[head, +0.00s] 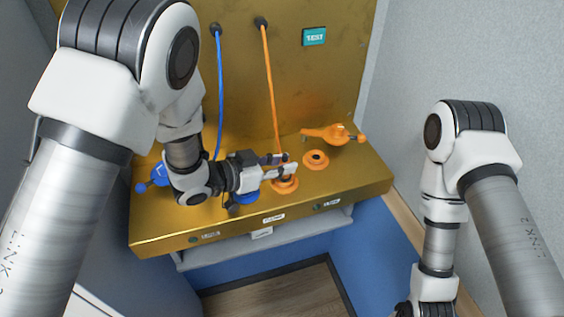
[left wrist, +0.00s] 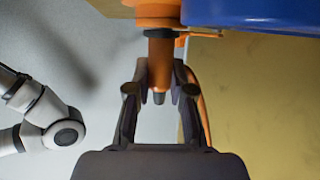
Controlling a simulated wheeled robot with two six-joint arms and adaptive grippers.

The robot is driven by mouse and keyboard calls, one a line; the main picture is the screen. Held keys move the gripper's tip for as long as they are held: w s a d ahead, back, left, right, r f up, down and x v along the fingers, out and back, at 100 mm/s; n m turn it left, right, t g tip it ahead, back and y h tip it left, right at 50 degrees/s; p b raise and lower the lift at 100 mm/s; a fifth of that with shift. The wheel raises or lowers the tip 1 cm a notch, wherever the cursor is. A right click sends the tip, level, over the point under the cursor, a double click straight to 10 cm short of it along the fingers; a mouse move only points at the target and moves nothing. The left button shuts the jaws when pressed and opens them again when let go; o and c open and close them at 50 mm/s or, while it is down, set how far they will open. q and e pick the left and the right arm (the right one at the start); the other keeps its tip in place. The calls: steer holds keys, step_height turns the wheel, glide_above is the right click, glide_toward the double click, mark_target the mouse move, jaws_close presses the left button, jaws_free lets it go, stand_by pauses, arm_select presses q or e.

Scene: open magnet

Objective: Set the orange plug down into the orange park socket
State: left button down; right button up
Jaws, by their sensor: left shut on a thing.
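My left gripper (head: 290,168) is shut on the orange plug, which stands roughly upright over the front orange socket (head: 286,186) on the gold shelf. In the left wrist view, the orange plug (left wrist: 160,62) is between the two fingers, and a dark ring and orange socket part (left wrist: 155,10) lie at its far end. I cannot tell whether the plug is fully seated. A second orange socket (head: 316,159), with a dark open hole, is empty behind and to the right. The orange cable (head: 270,90) runs from the gold back panel down to the plug. My right gripper is out of view.
An orange lever-like part (head: 333,133) lies behind the empty socket. Blue parts (head: 153,178) and a blue cable (head: 219,90) are on the left. The gold shelf (head: 350,185) is clear at front right. A grey wall (head: 470,60) bounds the right.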

arm_select(q)
steer(key=c, duration=0.9)
jaws_free()
steer(key=shift+c, duration=0.2)
